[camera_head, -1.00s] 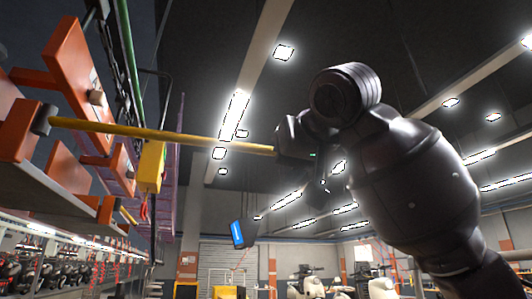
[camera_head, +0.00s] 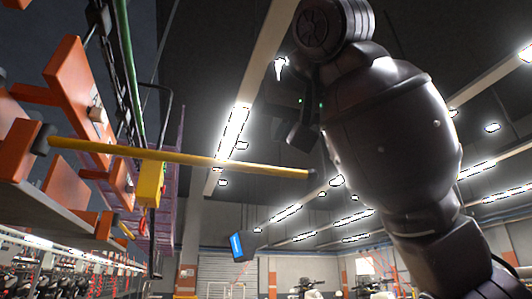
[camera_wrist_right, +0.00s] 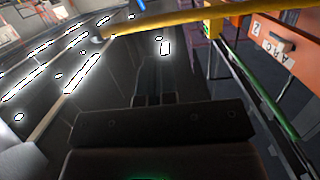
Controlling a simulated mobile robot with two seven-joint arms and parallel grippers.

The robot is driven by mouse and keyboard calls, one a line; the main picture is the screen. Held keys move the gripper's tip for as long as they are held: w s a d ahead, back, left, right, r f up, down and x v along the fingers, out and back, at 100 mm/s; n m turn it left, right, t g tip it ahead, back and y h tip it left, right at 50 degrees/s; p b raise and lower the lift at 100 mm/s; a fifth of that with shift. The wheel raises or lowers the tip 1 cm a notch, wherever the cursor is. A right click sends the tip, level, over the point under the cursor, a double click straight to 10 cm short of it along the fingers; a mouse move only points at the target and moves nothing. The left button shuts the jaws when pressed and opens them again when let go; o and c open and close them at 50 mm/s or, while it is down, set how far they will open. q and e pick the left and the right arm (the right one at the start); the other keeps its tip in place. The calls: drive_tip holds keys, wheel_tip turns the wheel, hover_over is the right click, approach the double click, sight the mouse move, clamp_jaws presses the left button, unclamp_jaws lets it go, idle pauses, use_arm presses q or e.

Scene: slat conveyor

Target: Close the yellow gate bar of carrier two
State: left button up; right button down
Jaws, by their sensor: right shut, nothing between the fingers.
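The yellow gate bar (camera_head: 215,162) sticks out from a dark pivot (camera_head: 42,139) on the orange carrier (camera_head: 75,75) at the left of the head view. It reaches right across the open space, and its dark-tipped free end is visible. My right gripper (camera_head: 299,138) is shut and empty, just above that free end in the picture, with a gap between them. In the right wrist view the bar (camera_wrist_right: 190,17) crosses the top, beyond my right gripper (camera_wrist_right: 154,101). The orange carrier panel (camera_wrist_right: 285,52) there bears a white label with a 2. My left gripper is out of view.
A yellow block (camera_head: 150,184) hangs beside the carrier, behind the bar. A green rail (camera_head: 128,70) and a dark chain run up by the carrier. A hanging monitor (camera_head: 241,246) and parked scooters are far off. Room right of the carrier is open.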

sight(262, 167)
drive_tip(key=p+x, duration=0.2)
drive_tip(key=x, duration=0.5)
drive_tip(key=shift+w+a+f, duration=0.15)
drive_tip(key=shift+w+a, duration=0.05)
drive_tip(key=shift+w, duration=0.45)
drive_tip(key=shift+w, duration=0.1)
